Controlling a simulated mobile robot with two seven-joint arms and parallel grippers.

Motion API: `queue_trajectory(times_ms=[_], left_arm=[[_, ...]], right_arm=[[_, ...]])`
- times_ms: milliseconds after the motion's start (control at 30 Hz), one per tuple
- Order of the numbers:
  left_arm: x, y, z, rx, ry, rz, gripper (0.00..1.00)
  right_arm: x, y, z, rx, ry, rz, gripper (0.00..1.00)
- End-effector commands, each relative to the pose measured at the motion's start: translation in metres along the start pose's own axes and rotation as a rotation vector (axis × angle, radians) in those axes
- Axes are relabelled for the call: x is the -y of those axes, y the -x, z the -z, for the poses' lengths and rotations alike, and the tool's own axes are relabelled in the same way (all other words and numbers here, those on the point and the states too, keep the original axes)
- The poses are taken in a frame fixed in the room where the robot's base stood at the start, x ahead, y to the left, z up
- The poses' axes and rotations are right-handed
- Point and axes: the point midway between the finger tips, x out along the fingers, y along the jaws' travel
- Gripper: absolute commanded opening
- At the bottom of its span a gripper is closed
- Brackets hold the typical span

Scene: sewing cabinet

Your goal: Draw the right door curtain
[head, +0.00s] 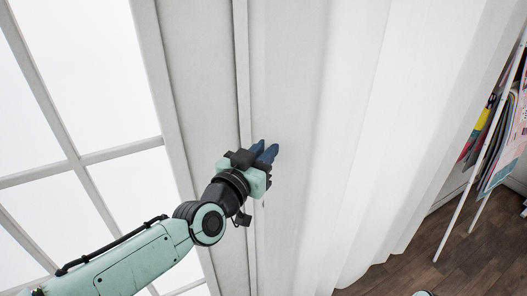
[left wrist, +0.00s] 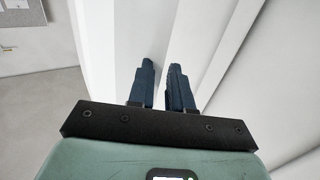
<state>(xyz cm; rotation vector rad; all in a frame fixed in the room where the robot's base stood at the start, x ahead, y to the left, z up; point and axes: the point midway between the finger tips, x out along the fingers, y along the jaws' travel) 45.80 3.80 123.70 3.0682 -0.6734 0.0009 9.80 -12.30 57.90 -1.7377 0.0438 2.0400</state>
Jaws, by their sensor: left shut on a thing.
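A white curtain (head: 370,130) hangs in folds right of a paned glass door (head: 75,110). My left gripper (head: 266,152) is at the curtain's left edge, beside the door frame. Its dark blue fingers are close together on the white cloth. In the left wrist view the fingers (left wrist: 162,85) point into the curtain (left wrist: 235,60), with a narrow strip of white between them. The fingertips are partly lost against the cloth, so how much is pinched is hard to see. My right gripper is in neither view.
A white rack (head: 480,150) with hanging coloured cloths and tools stands at the right. Brown wooden floor (head: 450,255) shows at the lower right, with a small pale green part at the bottom edge. A grey board (left wrist: 20,10) is on the wall in the left wrist view.

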Motion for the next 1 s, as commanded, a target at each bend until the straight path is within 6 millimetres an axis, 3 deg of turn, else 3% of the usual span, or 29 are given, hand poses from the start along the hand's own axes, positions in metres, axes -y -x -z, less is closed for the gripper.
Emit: queue_trajectory(times_ms=[600, 633, 667, 1000], left_arm=[[0.0015, 0.0002, -0.0025, 0.006, 0.000, 0.002, 0.00], [0.0016, 0.0002, -0.0026, 0.006, 0.000, 0.002, 0.26], [0.0015, 0.0002, -0.0025, 0.006, 0.000, 0.002, 0.34], [0.0005, 0.0023, -0.0005, 0.001, 0.000, 0.001, 0.34]], right_arm=[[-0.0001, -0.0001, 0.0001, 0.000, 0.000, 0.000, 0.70], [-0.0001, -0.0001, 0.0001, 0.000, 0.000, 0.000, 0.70], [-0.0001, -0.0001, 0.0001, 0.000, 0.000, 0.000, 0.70], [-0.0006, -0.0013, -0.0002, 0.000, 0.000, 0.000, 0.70]])
